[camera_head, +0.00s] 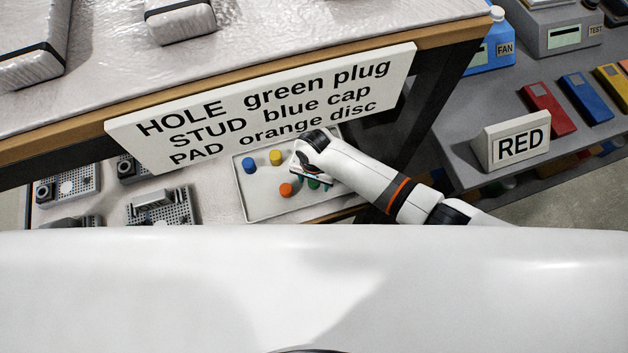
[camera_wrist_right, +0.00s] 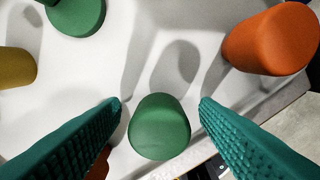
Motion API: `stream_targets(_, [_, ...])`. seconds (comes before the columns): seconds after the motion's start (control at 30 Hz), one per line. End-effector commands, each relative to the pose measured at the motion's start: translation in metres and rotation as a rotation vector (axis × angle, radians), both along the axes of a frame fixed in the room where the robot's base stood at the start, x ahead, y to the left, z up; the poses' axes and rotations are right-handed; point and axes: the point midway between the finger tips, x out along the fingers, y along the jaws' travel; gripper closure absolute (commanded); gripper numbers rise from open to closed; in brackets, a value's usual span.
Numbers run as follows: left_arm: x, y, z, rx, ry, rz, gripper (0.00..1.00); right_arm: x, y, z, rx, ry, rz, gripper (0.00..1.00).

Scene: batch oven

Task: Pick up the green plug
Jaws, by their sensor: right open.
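A green plug (camera_wrist_right: 160,127), a short cylinder, stands in the white tray (camera_head: 245,195). In the right wrist view it is between the two teal ribbed fingers of my right gripper (camera_wrist_right: 161,103), with a gap visible on each side. My right gripper (camera_head: 312,182) is open over the right part of the tray and mostly hides the green pieces there in the head view. A second green piece (camera_wrist_right: 77,15) is at the top left of the wrist view. My left gripper is not in view.
An orange piece (camera_wrist_right: 270,40) stands to the right of the plug in the wrist view; a yellow piece (camera_wrist_right: 16,67) is at the left. A blue piece (camera_head: 249,165) is also in the tray. A sign (camera_head: 265,105) hangs above; pegboard fixtures (camera_head: 162,208) stand left of the tray.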

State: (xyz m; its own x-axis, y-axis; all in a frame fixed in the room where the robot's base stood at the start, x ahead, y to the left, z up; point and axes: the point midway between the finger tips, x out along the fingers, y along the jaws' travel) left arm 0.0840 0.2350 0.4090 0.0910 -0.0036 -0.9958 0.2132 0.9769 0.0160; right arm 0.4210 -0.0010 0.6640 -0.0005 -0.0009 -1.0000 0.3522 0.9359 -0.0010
Motion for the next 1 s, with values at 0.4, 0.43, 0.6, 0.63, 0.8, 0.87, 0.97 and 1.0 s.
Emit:
stream_targets(0.4, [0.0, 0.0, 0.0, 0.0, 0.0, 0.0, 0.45, 0.0, 0.001, 0.0, 0.0, 0.001, 0.001, 0.79])
stream_targets(0.43, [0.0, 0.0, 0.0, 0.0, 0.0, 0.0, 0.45, 0.0, 0.0, 0.0, 0.0, 0.001, 0.001, 0.84])
stream_targets(0.6, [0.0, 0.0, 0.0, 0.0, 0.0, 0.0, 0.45, 0.0, 0.0, 0.0, 0.0, 0.001, 0.001, 0.92])
stream_targets(0.63, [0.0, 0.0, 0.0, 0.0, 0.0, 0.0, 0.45, 0.0, 0.0, 0.0, 0.0, 0.001, 0.001, 0.92])
stream_targets(0.8, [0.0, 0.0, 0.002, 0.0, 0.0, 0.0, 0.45, 0.0, 0.001, 0.006, 0.002, -0.001, 0.001, 0.92])
stream_targets(0.87, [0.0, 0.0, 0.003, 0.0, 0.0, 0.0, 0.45, 0.0, 0.001, 0.015, 0.003, -0.001, 0.002, 0.92])
stream_targets(0.97, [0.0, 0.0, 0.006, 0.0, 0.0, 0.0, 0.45, 0.0, 0.001, 0.034, 0.005, -0.002, 0.001, 0.92])
stream_targets(1.0, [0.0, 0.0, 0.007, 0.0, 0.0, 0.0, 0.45, 0.0, 0.002, 0.043, 0.005, -0.001, 0.001, 0.92])
